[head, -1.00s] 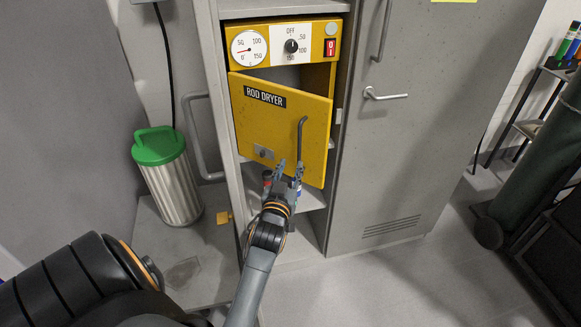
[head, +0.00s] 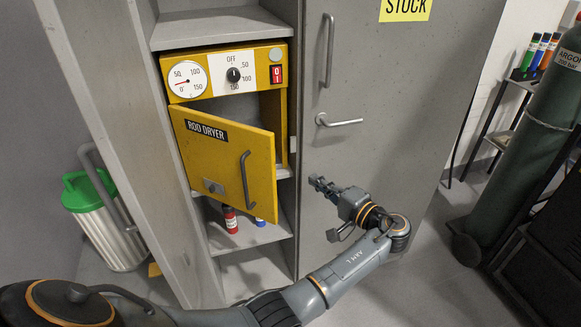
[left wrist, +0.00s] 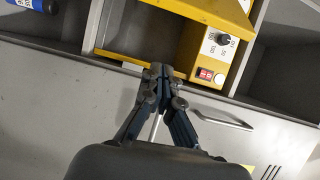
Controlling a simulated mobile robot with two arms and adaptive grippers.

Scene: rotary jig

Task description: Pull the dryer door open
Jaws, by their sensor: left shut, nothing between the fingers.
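The yellow dryer door (head: 215,150), labelled ROD DRYER, stands ajar in the head view, with a gap above it and along its right side. Its grey bar handle (head: 245,180) is on the right part of its front. My left gripper (head: 316,183) is right of the door, apart from the handle, in front of the grey cabinet door. In the left wrist view its fingers (left wrist: 161,72) are shut and empty, near the dryer opening (left wrist: 130,35); the yellow door (left wrist: 195,10) shows at the top. My right gripper is not in view.
The dryer's control panel (head: 225,72) is above the door. Red rod tubes (head: 230,218) stand on the shelf below. A closed grey cabinet door (head: 390,120) with a bar handle is right. A green-lidded bin (head: 90,192) is left, a gas cylinder (head: 525,150) far right.

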